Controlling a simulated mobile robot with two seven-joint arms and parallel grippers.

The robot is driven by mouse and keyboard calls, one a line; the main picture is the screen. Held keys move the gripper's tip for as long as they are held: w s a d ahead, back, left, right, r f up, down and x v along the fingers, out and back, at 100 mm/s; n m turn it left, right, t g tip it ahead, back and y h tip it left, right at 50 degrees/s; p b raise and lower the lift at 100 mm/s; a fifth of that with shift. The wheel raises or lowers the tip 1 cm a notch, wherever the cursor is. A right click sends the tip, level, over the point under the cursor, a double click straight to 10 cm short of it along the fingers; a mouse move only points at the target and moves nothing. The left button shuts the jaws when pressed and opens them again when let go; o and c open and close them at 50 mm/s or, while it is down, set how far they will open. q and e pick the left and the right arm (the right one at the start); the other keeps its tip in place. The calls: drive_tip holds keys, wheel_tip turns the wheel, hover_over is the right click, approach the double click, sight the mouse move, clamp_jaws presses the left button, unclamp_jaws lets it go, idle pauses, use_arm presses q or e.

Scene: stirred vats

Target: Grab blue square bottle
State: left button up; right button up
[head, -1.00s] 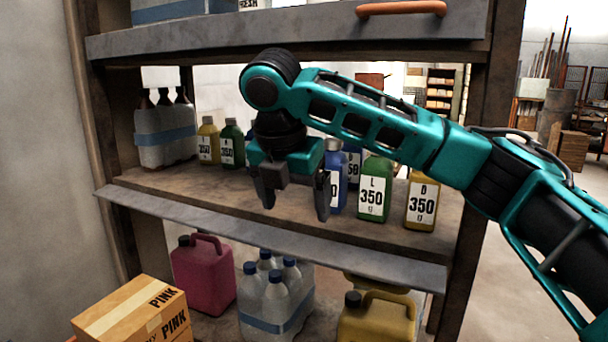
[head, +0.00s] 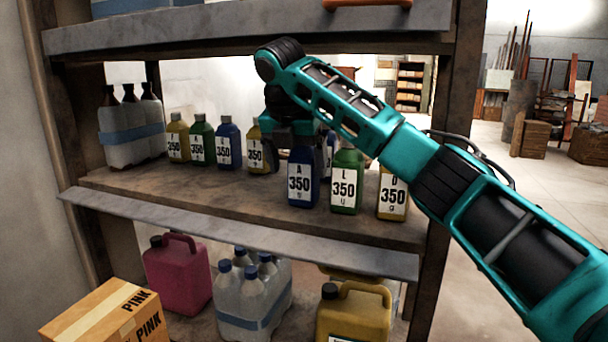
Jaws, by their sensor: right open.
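A blue square bottle (head: 301,182) with a white "350" label stands upright at the front of the middle shelf (head: 230,205), left of a green bottle (head: 345,182). A second blue bottle (head: 228,148) stands further back on the left, and part of a third blue bottle (head: 331,148) shows behind the front ones. My right gripper (head: 287,145) is open and empty, at the top of the front blue bottle. Its fingers are dark and partly hidden, so I cannot tell whether they touch the bottle. My left gripper is out of view.
Yellow bottles (head: 392,194) and other green bottles (head: 202,142) share the shelf, with clear bottles (head: 131,130) at its left. An upper shelf (head: 240,28) hangs close above my arm. Below are a pink canister (head: 178,275), a yellow canister (head: 353,312) and a cardboard box (head: 110,315).

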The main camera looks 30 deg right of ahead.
sight(299, 175)
drive_tip(key=x, duration=0.5)
drive_tip(key=shift+c, duration=0.4)
drive_tip(key=shift+r, duration=0.15)
drive_tip(key=c, duration=1.2)
